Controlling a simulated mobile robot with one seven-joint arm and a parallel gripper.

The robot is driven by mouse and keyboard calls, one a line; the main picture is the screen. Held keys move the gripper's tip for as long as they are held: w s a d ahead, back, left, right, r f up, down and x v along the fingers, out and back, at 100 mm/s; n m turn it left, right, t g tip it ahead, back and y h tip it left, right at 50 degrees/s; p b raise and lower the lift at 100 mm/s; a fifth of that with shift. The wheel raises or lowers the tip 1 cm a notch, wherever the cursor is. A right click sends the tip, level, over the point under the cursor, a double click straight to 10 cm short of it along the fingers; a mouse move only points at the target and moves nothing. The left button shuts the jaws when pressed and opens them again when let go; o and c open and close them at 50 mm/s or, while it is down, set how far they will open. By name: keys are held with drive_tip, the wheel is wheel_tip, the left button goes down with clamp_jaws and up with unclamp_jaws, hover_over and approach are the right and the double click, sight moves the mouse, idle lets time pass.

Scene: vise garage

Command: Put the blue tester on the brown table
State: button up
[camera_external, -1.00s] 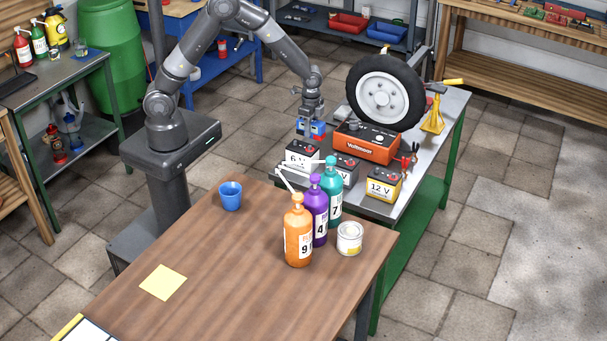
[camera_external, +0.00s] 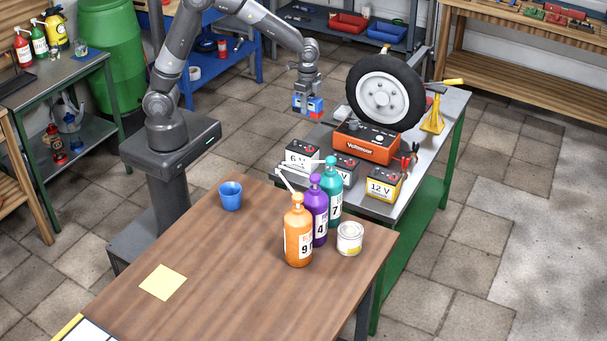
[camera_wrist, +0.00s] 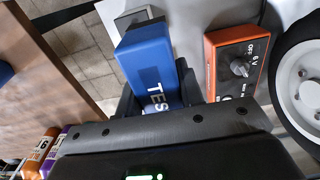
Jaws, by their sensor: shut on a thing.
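The blue tester (camera_wrist: 148,65), with white lettering, is between the fingers of my gripper (camera_external: 307,112). My gripper is shut on it and holds it in the air near the left end of the grey workbench (camera_external: 405,205). In the external view the tester (camera_external: 299,102) shows only as a small blue block with some red beside it. The brown table (camera_external: 215,285) is in the foreground, and its wooden top also shows at the left of the wrist view (camera_wrist: 35,65). The tester is apart from the table.
On the brown table stand orange (camera_external: 298,240), purple (camera_external: 316,215) and teal (camera_external: 332,195) bottles, a white can (camera_external: 349,239), a blue cup (camera_external: 230,196) and a yellow sheet (camera_external: 163,282). The table's middle is clear. The workbench holds batteries (camera_external: 383,186), an orange charger (camera_external: 366,144) and a wheel (camera_external: 385,90).

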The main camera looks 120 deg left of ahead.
wheel_tip(320, 180, up, 4)
drive_tip(key=shift+f, duration=0.15)
drive_tip(key=w+d+m, duration=0.2)
drive_tip(key=d+m, duration=0.1)
drive_tip(key=d, duration=0.9)
drive_tip(key=w+d+f+m, duration=0.1)
drive_tip(key=w+d+m, duration=0.15)
drive_tip(key=d, duration=0.95)
drive_tip(key=w+d+m, duration=0.2)
drive_tip(key=d+m, duration=0.1)
drive_tip(key=d, duration=0.8)
drive_tip(key=s+d+m, duration=0.3)
drive_tip(key=s+d, duration=0.3)
drive_tip(key=d, duration=0.5)
drive_tip(key=s+d+m, duration=0.3)
drive_tip(key=s+d, duration=0.4)
drive_tip(key=d, duration=0.3)
drive_tip(key=s+d+m, duration=0.4)
drive_tip(key=s+d, duration=0.2)
drive_tip(key=d, duration=0.5)
hover_over(198, 247)
drive_tip(key=shift+n, duration=0.25)
wheel_tip(198, 247, down, 11)
drive_tip(key=shift+f, duration=2.05)
drive_tip(key=shift+f, duration=0.1)
